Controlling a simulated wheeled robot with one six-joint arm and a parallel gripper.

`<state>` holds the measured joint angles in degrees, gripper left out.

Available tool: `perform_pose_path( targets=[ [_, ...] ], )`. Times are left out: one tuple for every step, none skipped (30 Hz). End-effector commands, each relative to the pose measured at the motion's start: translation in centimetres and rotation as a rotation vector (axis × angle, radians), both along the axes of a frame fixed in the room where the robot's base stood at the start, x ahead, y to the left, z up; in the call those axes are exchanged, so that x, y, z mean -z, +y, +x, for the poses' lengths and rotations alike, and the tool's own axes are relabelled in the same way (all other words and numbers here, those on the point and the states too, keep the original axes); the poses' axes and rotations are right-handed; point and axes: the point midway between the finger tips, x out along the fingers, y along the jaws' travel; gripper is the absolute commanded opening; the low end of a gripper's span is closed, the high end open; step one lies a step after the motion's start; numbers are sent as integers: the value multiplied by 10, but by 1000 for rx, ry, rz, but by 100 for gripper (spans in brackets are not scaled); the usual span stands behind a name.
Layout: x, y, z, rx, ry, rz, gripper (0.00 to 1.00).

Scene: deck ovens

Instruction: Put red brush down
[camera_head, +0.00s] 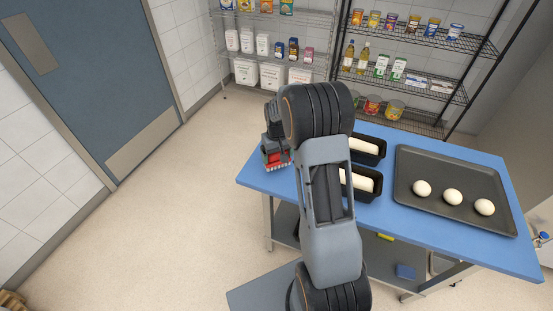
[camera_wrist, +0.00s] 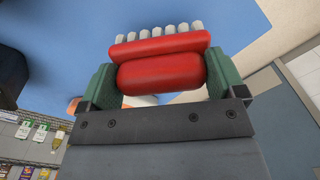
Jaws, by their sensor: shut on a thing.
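My gripper (camera_head: 273,142) is shut on the red brush (camera_head: 276,160), whose red body and pale bristles show at the left part of the blue table (camera_head: 262,180) in the head view. In the wrist view the red brush (camera_wrist: 162,72) sits between the two green fingers of my gripper (camera_wrist: 158,84), its white bristle tufts pointing to the top of the picture, toward the blue surface. I cannot tell whether the bristles touch the table. My arm hides part of the table and the gripper's fingers in the head view.
Two dark loaf pans (camera_head: 368,186) with pale dough stand right of my arm. A dark tray (camera_head: 440,217) with 3 dough balls fills the table's right side. Wire shelves (camera_head: 400,82) with goods stand behind. The table's front left corner looks clear.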

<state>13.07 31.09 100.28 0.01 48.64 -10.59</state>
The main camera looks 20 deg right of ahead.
Motion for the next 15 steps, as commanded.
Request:
perform_pose_path(
  targets=[
    [1,0,2,0,-1,0,70],
    [3,0,3,0,0,0,70],
    [7,0,6,-1,1,0,70],
    [10,0,7,0,2,0,70],
    [14,0,6,0,4,1,70],
    [19,0,6,0,3,1,70],
    [23,0,6,0,3,1,70],
    [26,0,6,0,2,0,70],
    [30,0,6,0,2,0,70],
    [32,0,6,0,1,0,70],
    [34,0,6,0,1,0,70],
    [36,0,6,0,0,0,70],
    [37,0,6,0,-1,0,70],
    [37,0,6,0,-1,0,70],
    [38,0,6,0,-1,0,70]
  ],
)
